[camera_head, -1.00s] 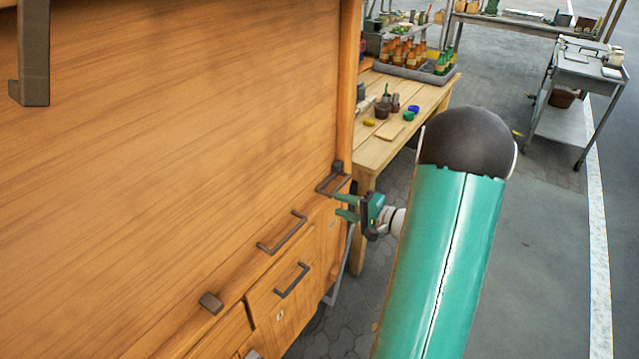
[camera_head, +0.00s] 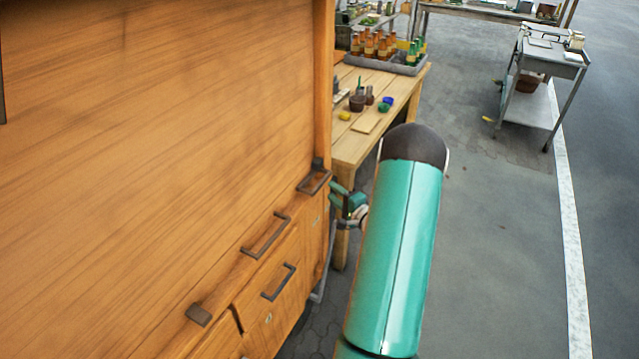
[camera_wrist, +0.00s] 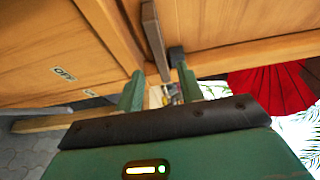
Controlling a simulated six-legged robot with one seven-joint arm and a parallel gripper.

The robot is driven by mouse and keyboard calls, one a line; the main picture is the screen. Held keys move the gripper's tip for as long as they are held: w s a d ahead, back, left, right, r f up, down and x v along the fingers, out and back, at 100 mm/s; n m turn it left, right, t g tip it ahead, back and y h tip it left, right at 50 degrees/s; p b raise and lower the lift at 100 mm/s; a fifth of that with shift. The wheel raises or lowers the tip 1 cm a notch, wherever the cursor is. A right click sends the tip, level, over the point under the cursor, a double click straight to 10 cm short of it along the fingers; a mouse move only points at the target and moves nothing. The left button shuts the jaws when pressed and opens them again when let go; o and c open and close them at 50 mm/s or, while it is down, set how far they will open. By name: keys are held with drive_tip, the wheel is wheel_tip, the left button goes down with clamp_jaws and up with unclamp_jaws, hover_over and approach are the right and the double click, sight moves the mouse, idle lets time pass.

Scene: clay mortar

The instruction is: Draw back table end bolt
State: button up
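A dark metal loop handle (camera_head: 314,181), apparently the table end bolt, sits at the far right end of the wooden cabinet's ledge. In the wrist view, a dark metal bar (camera_wrist: 153,35) runs down toward the gap between my fingers, with a shorter dark piece beside it. My green gripper (camera_head: 338,192) is just right of the cabinet's end, below and beside the loop. In the wrist view my gripper (camera_wrist: 160,86) is open, fingers apart. The bar's end lies between or just beyond the fingertips; I cannot tell whether they touch it.
The upright wooden panel (camera_head: 160,110) fills the left. Two more handles (camera_head: 265,237) (camera_head: 279,282) and a dark block (camera_head: 198,314) are along the cabinet. A wooden table (camera_head: 400,85) with bottles stands behind. A metal cart (camera_head: 550,65) is at the back right. Paving at right is clear.

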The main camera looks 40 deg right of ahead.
sight(323, 184)
drive_tip(key=w, duration=0.6)
drive_tip(key=shift+w+d, duration=0.35)
clamp_jaws()
